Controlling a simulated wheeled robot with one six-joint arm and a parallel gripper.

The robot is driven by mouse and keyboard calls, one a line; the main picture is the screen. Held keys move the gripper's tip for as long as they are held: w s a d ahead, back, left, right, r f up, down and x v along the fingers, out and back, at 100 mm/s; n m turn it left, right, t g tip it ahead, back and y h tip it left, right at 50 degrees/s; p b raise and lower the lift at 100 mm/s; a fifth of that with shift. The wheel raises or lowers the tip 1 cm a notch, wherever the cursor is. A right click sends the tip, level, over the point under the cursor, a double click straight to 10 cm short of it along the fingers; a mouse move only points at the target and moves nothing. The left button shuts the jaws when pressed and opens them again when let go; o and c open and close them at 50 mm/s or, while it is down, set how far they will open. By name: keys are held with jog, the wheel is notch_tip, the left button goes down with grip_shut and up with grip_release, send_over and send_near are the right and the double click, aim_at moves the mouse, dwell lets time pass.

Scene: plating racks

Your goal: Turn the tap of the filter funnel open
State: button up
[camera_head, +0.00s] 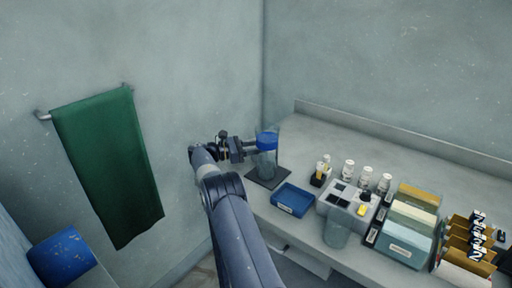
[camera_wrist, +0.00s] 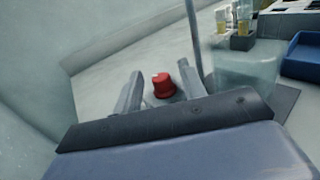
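The filter funnel (camera_head: 266,161) is a clear vessel with a blue upper part on a dark base plate (camera_head: 268,180) at the bench's left end. In the wrist view its clear body (camera_wrist: 243,75) is at the right. The tap (camera_wrist: 163,86) is a red knob, seen only in the wrist view; my gripper hides it in the head view. My gripper (camera_head: 252,147) is level beside the funnel's left side. In the wrist view my gripper (camera_wrist: 161,83) is open, its fingers on either side of the red knob. A gap shows beside the knob; I cannot tell how deep it sits between them.
A thin post (camera_wrist: 192,40) stands behind the right finger. A blue tray (camera_head: 293,199) lies right of the base plate. Several white bottles (camera_head: 365,175), a grey block (camera_head: 345,203) and file boxes (camera_head: 408,235) fill the bench further right. A green towel (camera_head: 110,165) hangs on the left wall.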

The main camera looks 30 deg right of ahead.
jog(key=shift+a, duration=0.1)
jog(key=v, duration=0.7)
jog(key=shift+a+b, duration=0.15)
jog(key=shift+b, duration=0.25)
jog(key=shift+o, duration=0.2)
jog(key=shift+w+r, duration=0.1)
jog(key=shift+r, duration=0.05)
